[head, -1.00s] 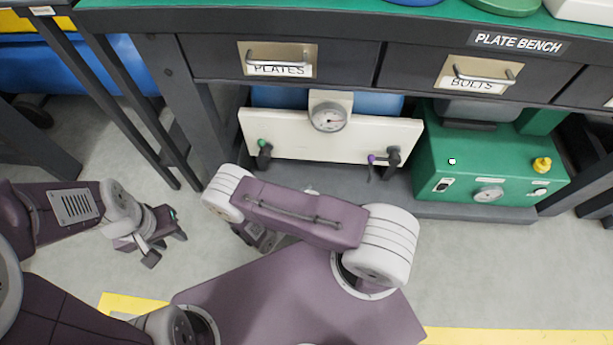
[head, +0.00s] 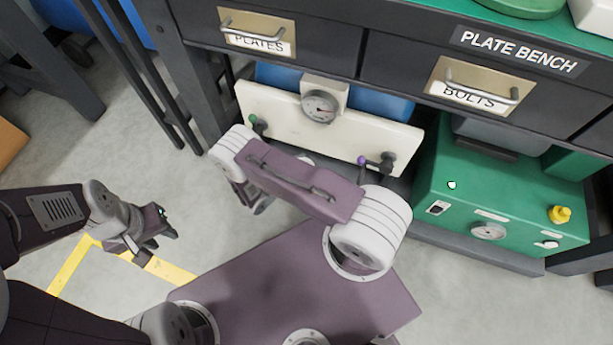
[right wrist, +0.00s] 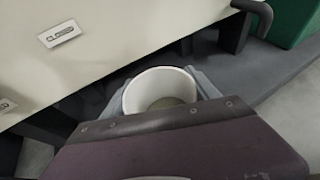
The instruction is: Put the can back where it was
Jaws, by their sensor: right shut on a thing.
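The can (right wrist: 160,88) shows in the right wrist view as a round, pale, open rim seen from above. My right gripper (right wrist: 161,92) is shut on it, with a grey finger on each side. The can stands out in front of the cream panel (right wrist: 85,50). In the head view my right gripper (head: 262,205) is mostly hidden behind my own arm, and I cannot make out the can there. My left gripper (head: 160,232) is at the left over the floor, empty, its fingers apart.
The cream panel (head: 290,125) carries a gauge (head: 320,106) and valves with green and purple handles. A green machine (head: 500,200) with a yellow knob stands to its right. The plate bench's drawers (head: 275,40) overhang both.

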